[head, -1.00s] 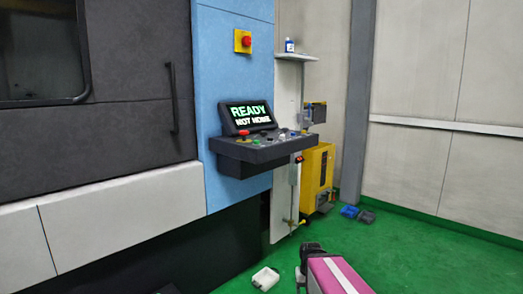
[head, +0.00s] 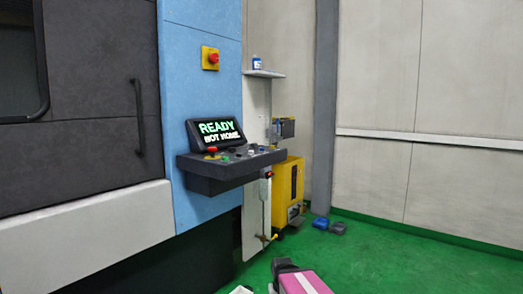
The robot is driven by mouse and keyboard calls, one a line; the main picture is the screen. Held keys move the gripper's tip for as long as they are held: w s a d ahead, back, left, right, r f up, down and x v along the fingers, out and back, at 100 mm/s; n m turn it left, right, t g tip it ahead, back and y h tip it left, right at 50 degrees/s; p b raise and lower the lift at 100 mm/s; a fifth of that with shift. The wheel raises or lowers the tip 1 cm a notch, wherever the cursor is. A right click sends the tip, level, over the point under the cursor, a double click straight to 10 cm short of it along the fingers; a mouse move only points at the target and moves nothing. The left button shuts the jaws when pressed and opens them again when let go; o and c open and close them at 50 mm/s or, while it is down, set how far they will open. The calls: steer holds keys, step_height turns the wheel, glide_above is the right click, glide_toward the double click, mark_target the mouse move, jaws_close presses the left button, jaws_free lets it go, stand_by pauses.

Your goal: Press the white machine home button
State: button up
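The dark control console (head: 215,186) juts from the blue machine panel, left of the picture's middle. Its tilted screen (head: 216,132) reads "READY NOT HOME". Several small controls sit on its sloping top: a red knob (head: 212,150) at the left, a green button (head: 225,158), and a pale, whitish button (head: 251,147) toward the right. The buttons are too small to read labels or tell which is the home button. My gripper cannot be made out in view, and nothing touches the console.
A red emergency stop on a yellow plate (head: 210,58) is above the console. A yellow unit (head: 287,190) stands behind it. A pink, white-striped piece (head: 302,284) with a dark end is at the bottom; I cannot tell whether it is mine. Green floor (head: 400,262) is open at right.

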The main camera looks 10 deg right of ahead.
jaws_close()
stand_by(1.6)
